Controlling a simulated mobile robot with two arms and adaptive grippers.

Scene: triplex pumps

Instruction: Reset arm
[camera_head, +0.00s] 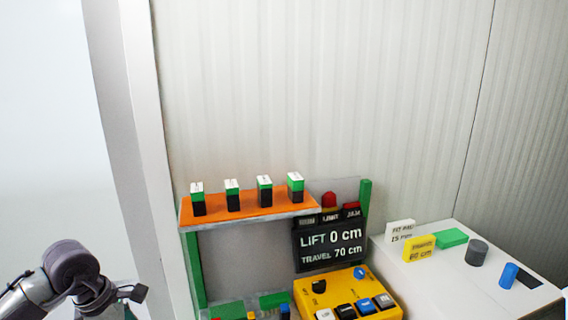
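My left arm comes in at the bottom left corner, with a silver link and a dark grey rounded joint. A dark angular part at its end, which looks like part of my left gripper (128,296), sits low in front of the white post. The fingers cannot be made out, and nothing is seen held there. The arm end is apart from the bench and shelf to its right. My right arm and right gripper are not in view.
An orange shelf (240,207) bears several green-and-black blocks. A black display (330,246) reads "LIFT 0 cm, TRAVEL 70 cm" above a yellow control box (335,292). A white table (440,275) at right holds small parts and signs. A white post (150,150) stands left.

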